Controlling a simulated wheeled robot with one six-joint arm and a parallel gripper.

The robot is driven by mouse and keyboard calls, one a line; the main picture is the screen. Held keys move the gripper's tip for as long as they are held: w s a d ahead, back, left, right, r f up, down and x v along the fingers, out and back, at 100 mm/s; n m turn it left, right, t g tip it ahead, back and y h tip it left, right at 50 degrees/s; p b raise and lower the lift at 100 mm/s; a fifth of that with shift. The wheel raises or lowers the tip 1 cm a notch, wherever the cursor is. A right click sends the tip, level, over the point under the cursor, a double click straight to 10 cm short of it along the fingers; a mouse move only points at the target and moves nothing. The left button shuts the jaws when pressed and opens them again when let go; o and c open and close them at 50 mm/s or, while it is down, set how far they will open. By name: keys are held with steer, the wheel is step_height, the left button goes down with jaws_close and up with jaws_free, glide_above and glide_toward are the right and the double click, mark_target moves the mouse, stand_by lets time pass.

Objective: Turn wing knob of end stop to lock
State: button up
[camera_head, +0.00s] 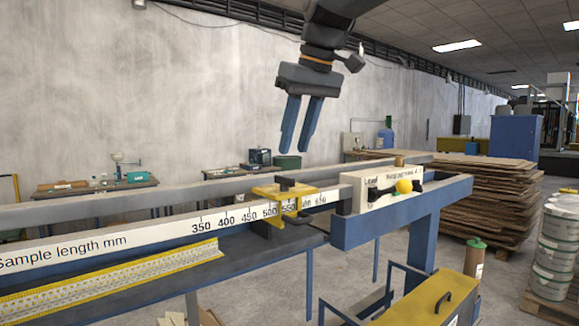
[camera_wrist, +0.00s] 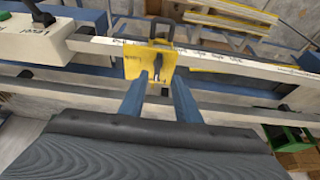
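The yellow end stop (camera_head: 284,194) sits on the white sample-length scale, near the 500 and 550 marks. Its dark wing knob (camera_head: 286,182) stands on top. In the wrist view the end stop (camera_wrist: 153,60) lies just beyond my fingertips, and the dark wing knob (camera_wrist: 158,66) shows between them. A black loop handle (camera_wrist: 161,28) is on its far side. My gripper (camera_head: 301,150) hangs above the end stop in the head view, apart from it. Its two blue fingers (camera_wrist: 159,80) are spread with nothing between them.
The white scale bar (camera_head: 120,237) runs along the blue bench. A white block with a yellow ball knob (camera_head: 404,186) stands right of the end stop. A yellow case (camera_head: 425,300) is at front right and stacked boards (camera_head: 480,195) are behind. The air around my gripper is clear.

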mark_target(287, 177)
steer(key=shift+w+p+x, duration=0.2)
steer(key=shift+p+x, duration=0.25)
steer(key=shift+x, duration=1.5)
steer(key=shift+w+p+x, duration=0.25)
steer(key=shift+p+x, duration=0.2)
steer(key=shift+x, duration=1.55)
steer(key=shift+r, duration=0.15)
jaws_close()
